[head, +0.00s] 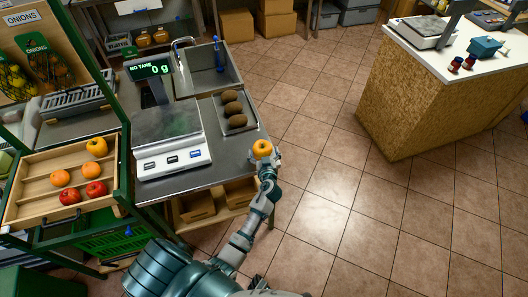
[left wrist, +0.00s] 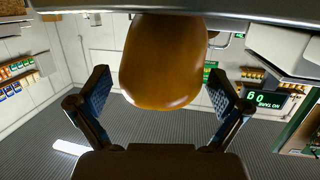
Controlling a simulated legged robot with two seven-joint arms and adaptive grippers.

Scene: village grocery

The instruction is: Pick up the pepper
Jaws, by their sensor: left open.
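An orange-yellow pepper (head: 262,149) sits at the right edge of the steel counter in the head view. In the left wrist view the pepper (left wrist: 163,62) fills the upper middle, large and close. My left gripper (head: 267,161) is at the counter edge, right against the pepper's near side in the head view. In the left wrist view its two fingers stand apart on either side of the pepper, with a visible gap on each side. It is open and not holding it. My right gripper is not in view.
A scale (head: 168,138) and a tray of brown kiwi-like items (head: 237,124) stand on the counter (head: 208,177) beside the pepper. A wooden crate (head: 32,187) of orange and red produce is at left. The tiled floor right of the counter is clear, up to a wood-panelled counter (head: 415,100).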

